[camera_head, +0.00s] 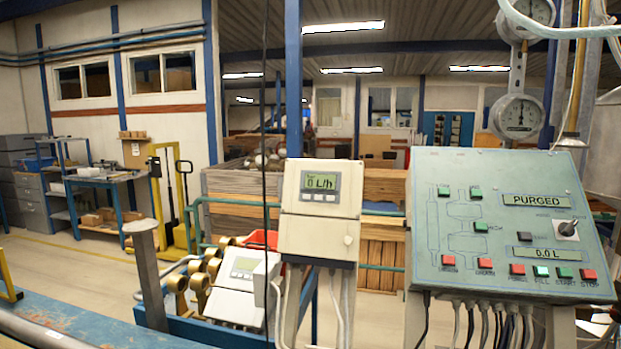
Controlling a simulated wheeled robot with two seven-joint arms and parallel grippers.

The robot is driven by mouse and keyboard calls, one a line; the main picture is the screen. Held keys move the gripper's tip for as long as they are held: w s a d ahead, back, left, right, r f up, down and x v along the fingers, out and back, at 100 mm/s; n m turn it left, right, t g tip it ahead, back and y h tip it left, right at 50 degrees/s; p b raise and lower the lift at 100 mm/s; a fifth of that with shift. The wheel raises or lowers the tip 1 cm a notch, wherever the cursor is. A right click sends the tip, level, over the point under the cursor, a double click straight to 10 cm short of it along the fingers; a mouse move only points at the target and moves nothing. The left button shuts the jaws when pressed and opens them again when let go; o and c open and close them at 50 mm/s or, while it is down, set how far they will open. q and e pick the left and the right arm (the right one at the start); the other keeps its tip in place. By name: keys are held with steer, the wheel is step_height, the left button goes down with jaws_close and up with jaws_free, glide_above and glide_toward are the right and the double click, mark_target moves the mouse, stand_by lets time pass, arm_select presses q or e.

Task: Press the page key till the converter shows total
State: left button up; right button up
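The converter (319,225) is a cream box on a post, near the middle of the view. Its display (320,182) reads "0 L/h", with smaller text above that I cannot make out clearly. Small keys sit around the display's lower edge, but they are too small to tell which is the page key. Neither of my grippers is in view.
A green control panel (440,235) stands at the right with coloured buttons and displays reading "PURGED" and "0.0 L". Cables hang below it. Lower left of the converter are another grey-white unit (238,300) and brass fittings (200,280). A blue bench edge (90,325) crosses the lower left.

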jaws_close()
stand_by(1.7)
